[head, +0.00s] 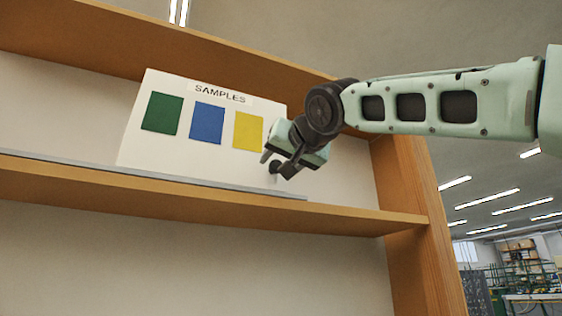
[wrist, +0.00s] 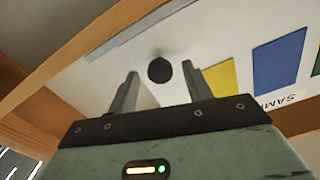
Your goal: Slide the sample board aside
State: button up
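The sample board (head: 185,150) is a white panel labelled SAMPLES with green, blue and yellow squares. It leans slightly back on a wooden shelf, its lower edge at a grey rail (head: 90,165). A dark round knob (wrist: 159,70) sits on the board near its right end, beside the yellow square. My gripper (head: 277,164) is at this right end, in front of the board. In the wrist view its two fingers (wrist: 160,68) are apart, with the knob showing between their tips. Whether either finger touches the knob I cannot tell. The arm hides part of the board's right side.
The wooden shelf (head: 350,218) runs below the board, with another board (head: 220,46) above. A wooden upright (head: 408,180) closes the right side. The rail ends just right of the sample board. The shelf left of the sample board is clear.

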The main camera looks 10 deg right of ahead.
jog(key=b+v, duration=0.4)
jog(key=v, duration=1.3)
jog(key=shift+s, duration=0.2)
jog(key=shift+d, duration=0.1)
